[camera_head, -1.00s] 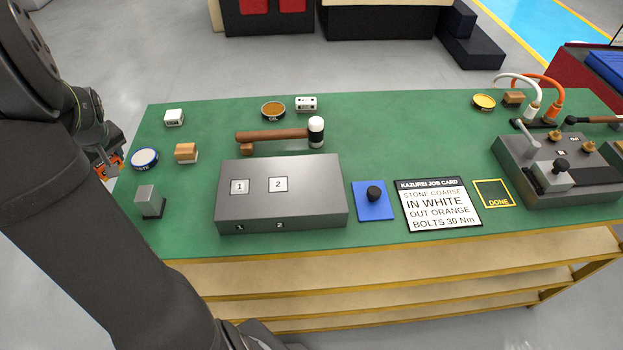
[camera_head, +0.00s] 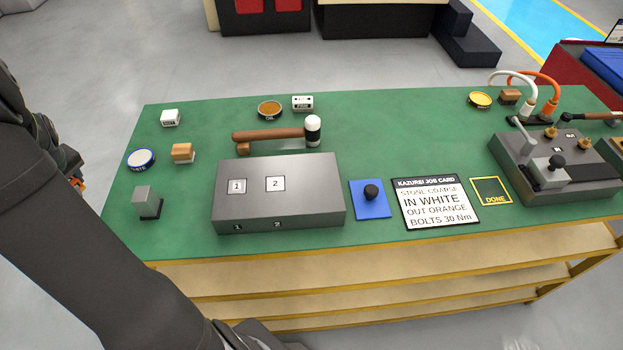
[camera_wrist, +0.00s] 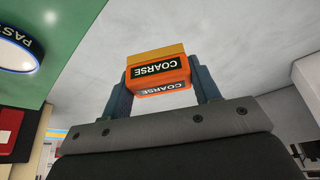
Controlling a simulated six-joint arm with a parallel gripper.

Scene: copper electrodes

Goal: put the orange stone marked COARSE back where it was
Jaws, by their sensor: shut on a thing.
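The orange stone marked COARSE (camera_wrist: 158,74) is between the two fingers of my gripper (camera_wrist: 160,88) in the wrist view. The gripper is shut on it, and the label shows upside down. In the head view only a small orange bit of the stone (camera_head: 77,183) shows at the left, beside my arm. My gripper (camera_head: 72,178) is mostly hidden there by the arm. The stone appears to be beyond the left end of the green bench top (camera_head: 370,125), over the floor.
Near the bench's left end are a blue-rimmed round tin (camera_head: 141,158), a white block (camera_head: 170,118), a wood-topped block (camera_head: 182,152) and a grey block (camera_head: 145,200). A hammer (camera_head: 270,134) lies behind a grey box (camera_head: 325,190). Bare green lies between these left-end items.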

